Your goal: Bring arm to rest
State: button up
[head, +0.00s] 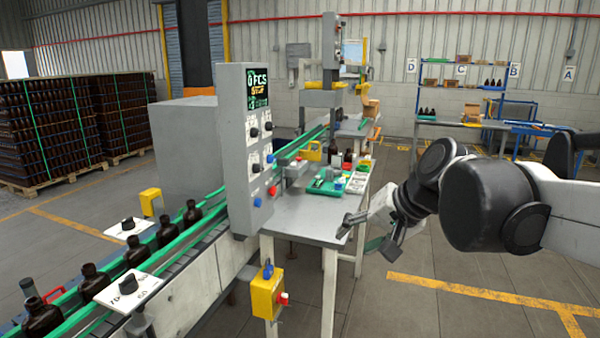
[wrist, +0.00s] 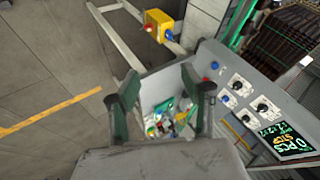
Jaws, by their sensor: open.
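My gripper (head: 366,238) is in the head view, at the right end of the grey work table (head: 310,222), with its fingers apart and nothing between them. My arm reaches in from the right edge of that view. In the wrist view my gripper (wrist: 158,84) shows two dark green-edged fingers spread wide. The table top with small coloured items (wrist: 165,118) shows beyond the gap between them. I cannot tell the exact height of the fingers relative to the table.
A control panel (head: 246,150) stands left of the table, beside a conveyor (head: 185,262) carrying several amber bottles. A green tray (head: 325,187) holds small items on the table. A yellow switch box (head: 266,293) hangs at the front. Open floor (head: 430,300) lies to the right.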

jog(key=s+d+f+n+h, duration=0.1)
jog(key=s+d+f, duration=0.3)
jog(key=s, duration=0.4)
jog(key=s+d+f+n+h, duration=0.1)
jog(key=s+d+f+h, duration=0.3)
jog(key=s, duration=0.5)
notch_tip(320, 180, down, 2)
jog(key=shift+d+n+t, duration=0.3)
jog(key=shift+t, duration=0.1)
jog(key=shift+s, duration=0.1)
